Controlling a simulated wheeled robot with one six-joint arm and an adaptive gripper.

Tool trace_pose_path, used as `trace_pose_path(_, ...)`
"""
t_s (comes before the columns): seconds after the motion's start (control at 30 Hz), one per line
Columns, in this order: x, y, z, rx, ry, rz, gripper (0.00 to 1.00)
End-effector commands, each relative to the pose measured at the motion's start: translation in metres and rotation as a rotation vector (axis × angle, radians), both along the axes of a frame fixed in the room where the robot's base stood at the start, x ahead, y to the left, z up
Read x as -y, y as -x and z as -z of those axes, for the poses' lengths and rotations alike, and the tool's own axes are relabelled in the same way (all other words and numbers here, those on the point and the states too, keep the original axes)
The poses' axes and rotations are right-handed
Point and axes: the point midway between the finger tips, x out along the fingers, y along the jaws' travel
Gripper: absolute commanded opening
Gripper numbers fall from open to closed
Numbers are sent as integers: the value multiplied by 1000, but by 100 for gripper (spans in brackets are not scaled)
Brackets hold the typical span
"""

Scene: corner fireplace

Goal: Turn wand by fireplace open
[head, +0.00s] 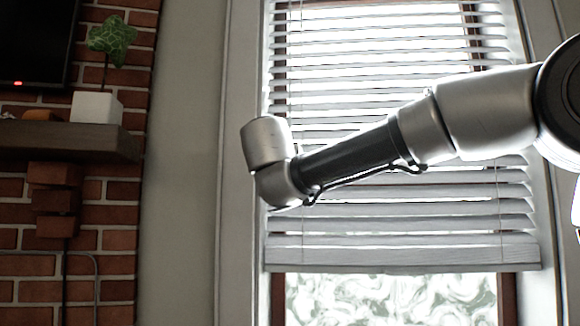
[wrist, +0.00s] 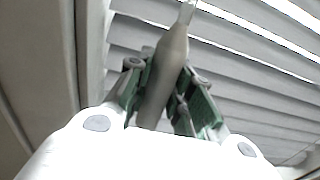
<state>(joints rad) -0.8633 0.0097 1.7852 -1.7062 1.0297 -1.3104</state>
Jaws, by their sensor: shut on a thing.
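The wand (wrist: 172,50) is a grey tapered rod with a thin clear tip at its top. In the wrist view it stands slightly tilted between the green-lined fingers of my gripper (wrist: 166,80), which is shut on it. The window blind (head: 400,232) has white horizontal slats. In the head view bright light shows between its upper slats. Its slats also fill the right of the wrist view (wrist: 250,65). In the head view my gripper is hidden behind my wrist, and I cannot make out the wand there.
A brick fireplace wall (head: 105,210) with a wooden mantel (head: 60,140) stands at left. A plant (head: 112,40) in a white pot (head: 96,107) sits on the mantel. A dark screen (head: 30,40) hangs above. The window frame (head: 240,240) stands close beside my wrist.

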Motion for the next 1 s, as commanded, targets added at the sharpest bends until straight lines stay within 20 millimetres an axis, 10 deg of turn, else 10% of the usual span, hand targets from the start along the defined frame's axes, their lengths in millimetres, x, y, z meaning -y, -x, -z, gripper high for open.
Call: trace_pose_path(1.0,0,-1,1,2,0,821,0)
